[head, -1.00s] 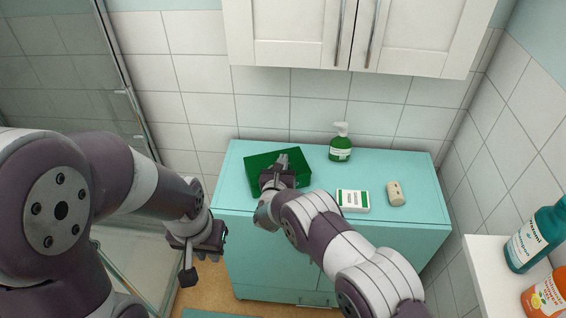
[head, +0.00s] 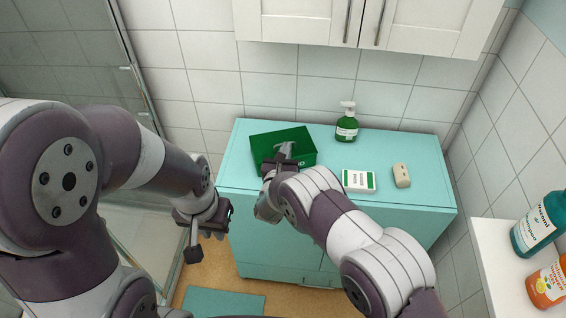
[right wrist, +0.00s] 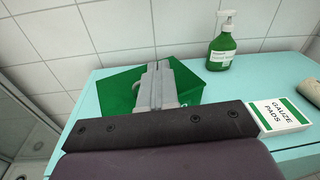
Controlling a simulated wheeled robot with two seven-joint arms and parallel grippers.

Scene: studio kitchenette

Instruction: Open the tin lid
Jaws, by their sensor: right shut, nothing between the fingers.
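The dark green tin (head: 262,143) stands on the left part of the turquoise cabinet top. Its upper face looks flat, but my right gripper covers part of it, and I cannot tell whether the lid is fully down. My right gripper (head: 286,149) is over the tin's near part, shut and empty. In the right wrist view its shut fingers (right wrist: 156,84) cross in front of the green tin (right wrist: 105,98), hiding its middle; contact cannot be made out. My left gripper (head: 212,232) hangs left of the cabinet, away from the tin; its jaw opening is unclear.
A green pump bottle (head: 347,127) stands behind and right of the tin. A gauze pads box (head: 358,181) and a beige bar (head: 401,175) lie to the right. The cabinet top (head: 425,165) is clear at its right end. Wall cupboards (head: 400,25) hang above.

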